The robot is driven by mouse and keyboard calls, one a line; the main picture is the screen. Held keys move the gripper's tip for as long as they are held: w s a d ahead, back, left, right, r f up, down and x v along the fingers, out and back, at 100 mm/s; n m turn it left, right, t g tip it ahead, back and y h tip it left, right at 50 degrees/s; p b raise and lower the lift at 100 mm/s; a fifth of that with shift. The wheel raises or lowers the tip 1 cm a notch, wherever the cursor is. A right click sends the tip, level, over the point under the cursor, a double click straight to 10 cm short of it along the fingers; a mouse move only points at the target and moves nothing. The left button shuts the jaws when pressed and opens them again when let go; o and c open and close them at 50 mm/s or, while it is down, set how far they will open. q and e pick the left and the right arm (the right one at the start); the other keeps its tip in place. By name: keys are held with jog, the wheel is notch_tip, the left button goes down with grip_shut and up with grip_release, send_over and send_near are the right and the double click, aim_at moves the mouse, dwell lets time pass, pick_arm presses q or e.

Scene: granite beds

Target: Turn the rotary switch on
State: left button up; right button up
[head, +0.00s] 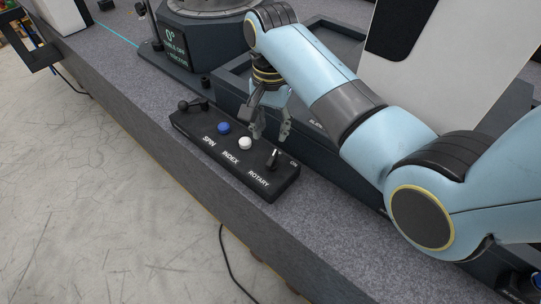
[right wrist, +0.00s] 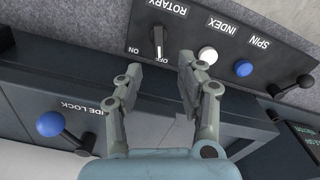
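The rotary switch is a small black knob with a white pointer line, at the right end of the dark control box in the head view (head: 272,160). In the right wrist view the knob (right wrist: 158,40) has its white line towards the OFF mark; the ON mark is to the left. My right gripper (head: 270,134) is open and empty, just behind the box near the knob. In the right wrist view its two fingertips (right wrist: 160,68) are apart, short of the knob, and no contact shows. My left gripper is not in view.
The box (head: 228,165) also carries a blue button (head: 224,127), a white button (head: 245,143) and a black lever (head: 192,104). A blue-knobbed lever (right wrist: 50,124) stands by the slide lock. The granite in front of the box is clear up to its edge.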

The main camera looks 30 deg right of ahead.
aim_at(271, 159)
jog(key=f, duration=0.5)
jog(key=f+b, duration=0.1)
jog(key=f, duration=0.4)
jog(key=shift+s+a, duration=0.1)
jog(key=shift+s, duration=0.1)
grip_shut()
